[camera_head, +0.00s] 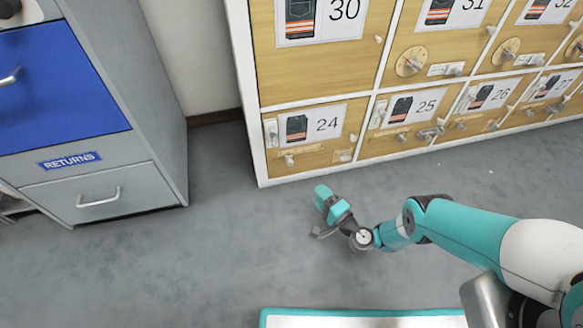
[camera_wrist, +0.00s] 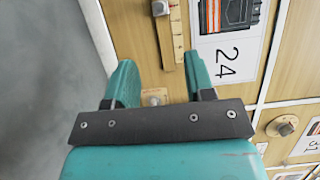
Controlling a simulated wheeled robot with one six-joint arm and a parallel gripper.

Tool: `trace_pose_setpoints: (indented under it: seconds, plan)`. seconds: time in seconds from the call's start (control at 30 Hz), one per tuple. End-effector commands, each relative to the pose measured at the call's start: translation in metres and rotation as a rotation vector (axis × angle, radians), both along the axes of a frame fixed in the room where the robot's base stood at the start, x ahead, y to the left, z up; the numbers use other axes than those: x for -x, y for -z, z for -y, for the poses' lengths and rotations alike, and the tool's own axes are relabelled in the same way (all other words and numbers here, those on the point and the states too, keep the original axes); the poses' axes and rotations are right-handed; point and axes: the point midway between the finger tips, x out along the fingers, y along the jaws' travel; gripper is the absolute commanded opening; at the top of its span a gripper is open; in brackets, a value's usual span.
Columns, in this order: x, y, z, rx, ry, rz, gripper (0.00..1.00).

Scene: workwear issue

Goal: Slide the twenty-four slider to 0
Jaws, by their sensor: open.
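The front of locker 24 (camera_head: 338,130) is pale wood with a number card. Low on it lies a horizontal wooden slider strip (camera_head: 318,150) with small marks. Its pale knob (camera_head: 289,160) sits toward the strip's left part. In the wrist view, turned sideways, the knob (camera_wrist: 160,8) is at the top edge beside the strip (camera_wrist: 175,45); the marks are too small to read. My gripper (camera_head: 329,200) is open and empty in front of the locker's lower part. In the wrist view its fingers (camera_wrist: 161,62) straddle the strip's lower end in the picture, apart from the knob.
A second small knob (camera_head: 345,156) is right of the strip; it shows between my fingers (camera_wrist: 155,97). Lockers 25 (camera_head: 395,135) and 30 (camera_head: 330,60) adjoin, with projecting fittings on 25. A grey cabinet (camera_head: 168,110) stands left. The floor (camera_head: 230,235) between is clear.

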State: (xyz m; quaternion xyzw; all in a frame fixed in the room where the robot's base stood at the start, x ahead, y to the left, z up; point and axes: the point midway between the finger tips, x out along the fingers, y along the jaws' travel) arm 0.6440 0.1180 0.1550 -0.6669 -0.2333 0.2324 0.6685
Motion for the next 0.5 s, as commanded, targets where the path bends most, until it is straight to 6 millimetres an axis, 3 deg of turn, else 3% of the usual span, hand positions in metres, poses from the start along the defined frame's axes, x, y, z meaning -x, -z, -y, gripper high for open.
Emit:
trace_pose_setpoints:
  seconds: [0.1,0.5]
  plan:
    - [-0.016,0.009,-0.013,0.0,-0.003,0.001,0.49]
    - [-0.056,0.009,-0.045,0.001,-0.002,0.0,0.49]
